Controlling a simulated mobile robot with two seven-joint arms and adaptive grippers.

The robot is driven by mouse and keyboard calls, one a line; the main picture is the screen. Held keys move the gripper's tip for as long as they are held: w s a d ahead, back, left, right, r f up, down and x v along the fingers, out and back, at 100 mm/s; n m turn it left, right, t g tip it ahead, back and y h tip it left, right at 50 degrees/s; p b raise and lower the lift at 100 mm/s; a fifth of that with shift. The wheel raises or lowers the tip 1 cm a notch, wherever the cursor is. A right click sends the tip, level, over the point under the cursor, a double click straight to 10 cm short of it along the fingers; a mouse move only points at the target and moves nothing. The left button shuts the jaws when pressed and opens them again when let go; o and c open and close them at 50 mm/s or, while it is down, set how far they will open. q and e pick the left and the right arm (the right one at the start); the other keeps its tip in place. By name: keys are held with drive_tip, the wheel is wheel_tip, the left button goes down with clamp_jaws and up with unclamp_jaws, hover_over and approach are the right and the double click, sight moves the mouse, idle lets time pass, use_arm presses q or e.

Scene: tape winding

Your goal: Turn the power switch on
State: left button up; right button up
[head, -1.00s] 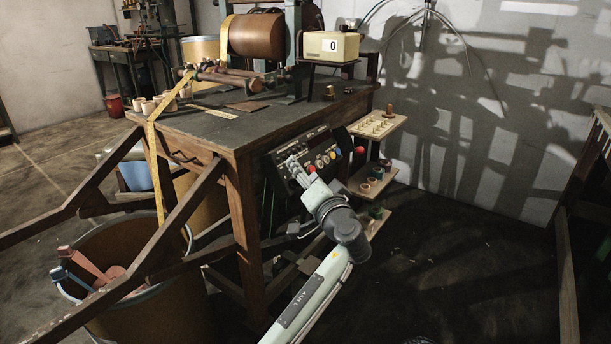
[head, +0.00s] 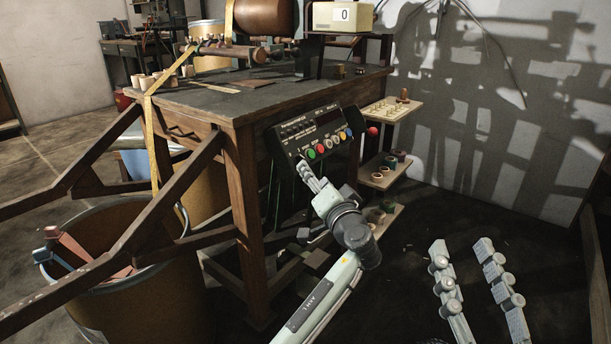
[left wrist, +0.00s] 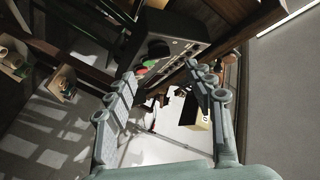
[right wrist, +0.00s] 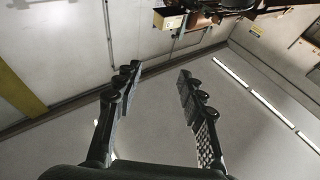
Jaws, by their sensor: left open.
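The black control panel (head: 318,133) is on the front right of the wooden table, with a row of coloured buttons (head: 330,143) and small markings. The panel also shows in the left wrist view (left wrist: 172,48), with green and red buttons near the fingers. I cannot tell which small control is the power switch or how it is set. My left gripper (head: 306,170) is just below the panel's lower left edge. Its fingers are apart and empty in the left wrist view (left wrist: 165,75). My right gripper (head: 466,250) is open and empty at lower right, away from the panel.
A red knob (head: 373,131) sticks out right of the panel. Small shelves (head: 392,108) with spools stand beside it. The wooden table (head: 215,102) carries a roller and a counter box (head: 343,16). A large bin (head: 130,290) stands at left. The floor at right is clear.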

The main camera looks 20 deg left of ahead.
use_arm(q)
drive_tip(key=x, duration=0.8)
use_arm(e)
drive_tip(key=shift+s+d+r+t, duration=0.1)
drive_tip(key=shift+s+r+t, duration=0.15)
drive_tip(key=shift+r+t, duration=0.45)
use_arm(q)
drive_tip(key=shift+d, duration=0.1)
use_arm(e)
drive_tip(key=shift+r, duration=0.15)
use_arm(q)
drive_tip(key=c, duration=1.1)
